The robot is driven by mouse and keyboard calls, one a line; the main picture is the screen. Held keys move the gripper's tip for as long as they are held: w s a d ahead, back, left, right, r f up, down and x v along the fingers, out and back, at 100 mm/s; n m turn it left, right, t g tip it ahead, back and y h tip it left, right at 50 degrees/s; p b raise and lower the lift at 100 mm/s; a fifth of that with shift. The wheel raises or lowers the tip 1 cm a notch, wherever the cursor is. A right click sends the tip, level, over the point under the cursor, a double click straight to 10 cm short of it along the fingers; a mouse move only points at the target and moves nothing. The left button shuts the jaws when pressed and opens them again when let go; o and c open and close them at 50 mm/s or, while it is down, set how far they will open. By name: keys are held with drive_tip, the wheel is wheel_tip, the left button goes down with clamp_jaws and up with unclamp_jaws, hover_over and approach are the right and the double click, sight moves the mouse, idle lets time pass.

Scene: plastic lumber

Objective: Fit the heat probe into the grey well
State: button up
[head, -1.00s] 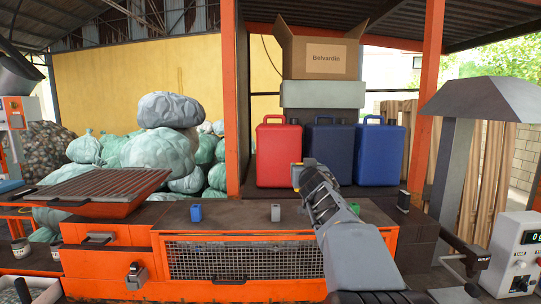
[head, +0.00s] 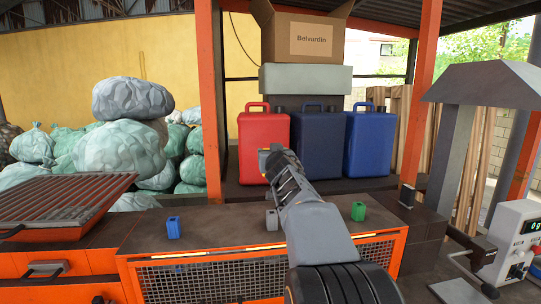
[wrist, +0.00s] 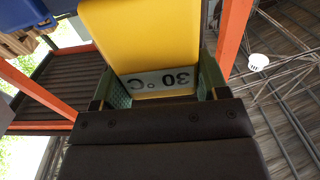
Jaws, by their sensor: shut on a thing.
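My gripper (head: 277,160) is raised above the orange-fronted bench, in front of the red canister. In the wrist view its green-lined fingers (wrist: 163,92) are shut on the heat probe (wrist: 140,35), a yellow body with a pale "30 °C" label that appears upside down. The probe's tip is not visible. In the head view only a small yellow part of the probe (head: 263,151) shows past the gripper. The grey well (head: 271,220) stands on the bench top, below the gripper and partly beside my forearm. A blue well (head: 173,228) stands to its left and a green well (head: 358,211) to its right.
Red (head: 263,148), dark blue (head: 318,144) and blue (head: 368,144) canisters stand behind the bench. A ribbed grate (head: 60,200) is at left. A hooded post (head: 455,150) and a meter box (head: 513,243) are at right. Bench top between the wells is clear.

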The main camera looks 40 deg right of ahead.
drive_tip(key=shift+a, duration=0.1)
drive_tip(key=shift+s+f+b, duration=0.1)
drive_tip(key=shift+f+b, duration=0.25)
drive_tip(key=shift+b, duration=0.05)
wheel_tip(320, 180, down, 10)
drive_tip(key=b, duration=1)
drive_tip(key=shift+f, duration=0.25)
idle(0.8)
drive_tip(key=shift+f, duration=0.2)
idle(0.5)
drive_tip(key=o, duration=1.1)
drive_tip(key=shift+p+v, duration=1)
drive_tip(key=shift+v, duration=5.95)
